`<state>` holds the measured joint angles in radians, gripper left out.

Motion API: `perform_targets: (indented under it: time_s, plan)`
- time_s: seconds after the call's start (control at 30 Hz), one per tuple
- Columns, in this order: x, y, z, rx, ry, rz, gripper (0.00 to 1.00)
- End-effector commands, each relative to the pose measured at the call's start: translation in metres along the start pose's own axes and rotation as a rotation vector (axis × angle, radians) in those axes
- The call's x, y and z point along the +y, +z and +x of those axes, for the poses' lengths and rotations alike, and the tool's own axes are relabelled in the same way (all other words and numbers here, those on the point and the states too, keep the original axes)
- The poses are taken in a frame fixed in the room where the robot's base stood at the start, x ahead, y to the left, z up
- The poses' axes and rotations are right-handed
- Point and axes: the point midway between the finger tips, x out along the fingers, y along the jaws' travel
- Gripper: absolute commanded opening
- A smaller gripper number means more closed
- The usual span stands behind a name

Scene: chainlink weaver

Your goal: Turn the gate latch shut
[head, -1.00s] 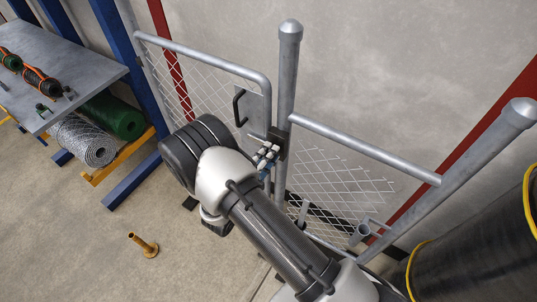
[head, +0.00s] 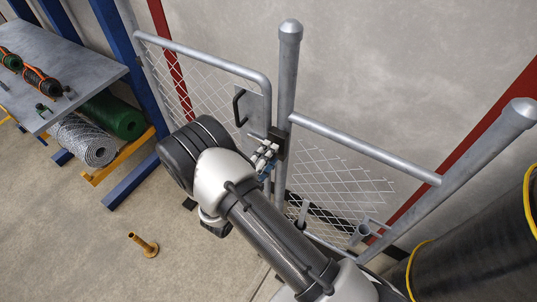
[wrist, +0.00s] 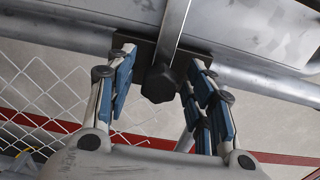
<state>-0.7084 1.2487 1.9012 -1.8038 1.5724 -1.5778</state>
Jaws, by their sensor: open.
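The gate latch shows in the wrist view as a flat grey metal bar (wrist: 175,25) running up from a dark faceted hub (wrist: 158,84) on a dark plate. In the head view the latch's dark block (head: 279,141) sits on the upright post beside the gate frame. My gripper (wrist: 163,62) is open, with one blue-padded finger on each side of the hub and bar. A gap shows between each finger and the hub. In the head view my gripper (head: 265,157) is at the latch, and my arm hides part of the gate below it.
The gate (head: 210,57) has a tubular frame, mesh and a black handle (head: 238,107) left of the latch. A fixed mesh panel (head: 340,180) stands to the right. A bench (head: 60,62) with mesh rolls is at left. A brass-coloured stand (head: 145,245) is on the open floor.

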Motion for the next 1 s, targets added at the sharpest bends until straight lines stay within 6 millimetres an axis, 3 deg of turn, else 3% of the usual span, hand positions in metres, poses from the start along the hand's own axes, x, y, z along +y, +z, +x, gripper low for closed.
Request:
perform_targets:
  time_s: [0.5,0.7,1.0]
  plan:
    - [0.000,0.001,-0.098,-0.006,0.000,0.000,0.49]
    - [0.000,0.001,-0.114,-0.003,0.000,0.000,0.49]
    - [0.000,0.000,-0.116,-0.001,0.000,0.000,0.49]
